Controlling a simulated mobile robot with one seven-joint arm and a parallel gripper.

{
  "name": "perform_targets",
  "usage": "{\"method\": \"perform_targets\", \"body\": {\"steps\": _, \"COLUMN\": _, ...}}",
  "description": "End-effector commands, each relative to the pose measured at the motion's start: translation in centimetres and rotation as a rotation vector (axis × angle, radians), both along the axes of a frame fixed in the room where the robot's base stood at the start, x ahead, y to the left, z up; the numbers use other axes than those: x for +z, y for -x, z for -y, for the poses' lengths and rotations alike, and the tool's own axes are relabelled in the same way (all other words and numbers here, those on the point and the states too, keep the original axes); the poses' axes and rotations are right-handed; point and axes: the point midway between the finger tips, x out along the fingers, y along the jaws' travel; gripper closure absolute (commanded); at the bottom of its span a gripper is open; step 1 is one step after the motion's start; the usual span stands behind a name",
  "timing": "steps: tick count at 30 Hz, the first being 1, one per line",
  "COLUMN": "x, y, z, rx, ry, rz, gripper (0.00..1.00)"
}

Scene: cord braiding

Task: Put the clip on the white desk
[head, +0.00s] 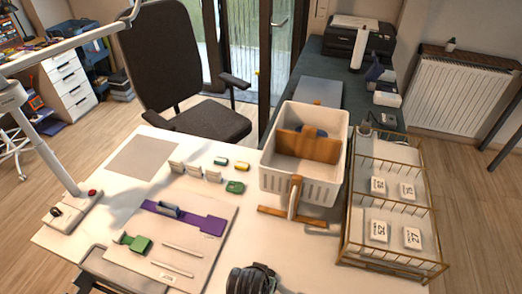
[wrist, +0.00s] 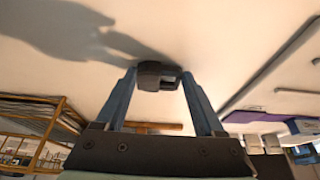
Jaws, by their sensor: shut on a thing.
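My gripper (wrist: 158,84) is shut on a small dark grey clip (wrist: 152,70), which sits between the two blue-grey fingertips in the wrist view. The white desk (wrist: 225,35) fills the background there, with a shadow of the gripper on it at upper left. Whether the clip touches the desk I cannot tell. In the head view, a dark part of my gripper (head: 255,280) shows at the bottom edge, over the front of the white desk (head: 318,262). The clip cannot be made out in that view.
A white bin (head: 290,182) and a gold wire rack (head: 395,262) stand on the right. A pale board (head: 145,262) carries a purple tool (head: 190,217) and a green piece (head: 138,243). Small blocks lie behind it. The desk between board and rack is fairly clear.

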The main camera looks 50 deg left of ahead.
Motion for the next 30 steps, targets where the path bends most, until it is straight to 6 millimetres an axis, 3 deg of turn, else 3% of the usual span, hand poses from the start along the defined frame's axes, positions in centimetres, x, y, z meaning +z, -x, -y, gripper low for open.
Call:
{"method": "perform_targets", "body": {"steps": 8, "x": -0.3, "y": 0.0, "z": 0.0, "rx": 0.0, "ry": 0.0, "rz": 0.0, "gripper": 0.8}}
{"method": "perform_targets", "body": {"steps": 9, "x": -0.3, "y": 0.0, "z": 0.0, "rx": 0.0, "ry": 0.0, "rz": 0.0, "gripper": 0.28}}
{"method": "perform_targets", "body": {"steps": 14, "x": -0.2, "y": 0.0, "z": 0.0, "rx": 0.001, "ry": 0.0, "rz": 0.0, "gripper": 0.0}}
{"method": "perform_targets", "body": {"steps": 25, "x": 0.6, "y": 0.2, "z": 0.1, "rx": 0.0, "ry": 0.0, "rz": 0.0, "gripper": 0.0}}
{"method": "perform_targets", "body": {"steps": 30, "x": 3.0, "y": 1.0, "z": 0.6, "rx": 0.0, "ry": -0.001, "rz": 0.002, "gripper": 0.0}}
